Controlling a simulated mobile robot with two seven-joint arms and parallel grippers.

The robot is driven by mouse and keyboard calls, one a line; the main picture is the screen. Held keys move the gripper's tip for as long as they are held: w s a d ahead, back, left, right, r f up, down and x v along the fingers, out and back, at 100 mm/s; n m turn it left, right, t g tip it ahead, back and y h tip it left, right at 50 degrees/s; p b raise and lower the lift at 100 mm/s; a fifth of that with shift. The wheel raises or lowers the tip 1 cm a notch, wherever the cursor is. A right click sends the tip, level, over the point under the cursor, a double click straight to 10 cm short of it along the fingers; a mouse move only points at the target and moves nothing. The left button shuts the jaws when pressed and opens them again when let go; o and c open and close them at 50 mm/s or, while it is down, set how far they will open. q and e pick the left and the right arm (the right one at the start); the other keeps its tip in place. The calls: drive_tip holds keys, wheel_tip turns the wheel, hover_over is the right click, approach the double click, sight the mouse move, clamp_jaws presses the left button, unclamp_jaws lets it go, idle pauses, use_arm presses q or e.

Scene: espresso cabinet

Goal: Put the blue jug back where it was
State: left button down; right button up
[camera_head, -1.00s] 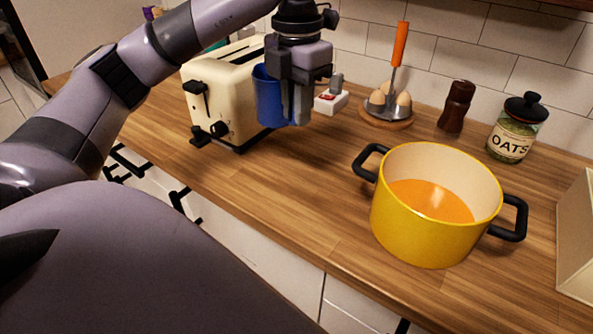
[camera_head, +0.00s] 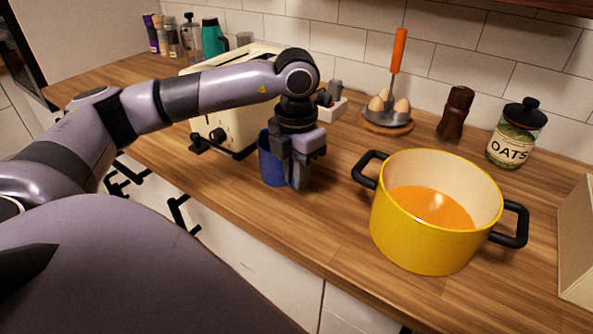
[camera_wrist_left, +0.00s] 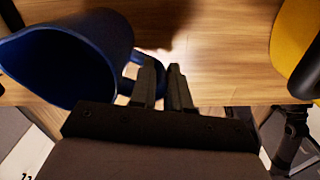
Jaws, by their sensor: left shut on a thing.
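The blue jug (camera_head: 270,163) is upright at the counter, left of the yellow pot and in front of the toaster. My left gripper (camera_head: 298,180) is shut on the jug's handle, at the jug's right side. In the left wrist view the jug (camera_wrist_left: 75,50) shows its open mouth at the left, and the fingers of my left gripper (camera_wrist_left: 165,72) close at its handle (camera_wrist_left: 133,75). The jug's base is low, at or just above the counter; I cannot tell whether it touches. My right gripper is not in view.
A yellow pot (camera_head: 425,245) with orange liquid stands to the right; its edge also shows in the wrist view (camera_wrist_left: 292,40). A cream toaster (camera_head: 226,120) stands behind the jug. An egg holder (camera_head: 388,118), pepper mill (camera_head: 455,113) and oats jar (camera_head: 515,135) line the wall. Counter between jug and pot is clear.

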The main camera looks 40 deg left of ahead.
use_arm(q)
drive_tip(key=shift+f, duration=0.15)
drive_tip(key=c, duration=1.1)
unclamp_jaws()
wheel_tip(320, 180, up, 12)
drive_tip(key=shift+r, duration=0.25)
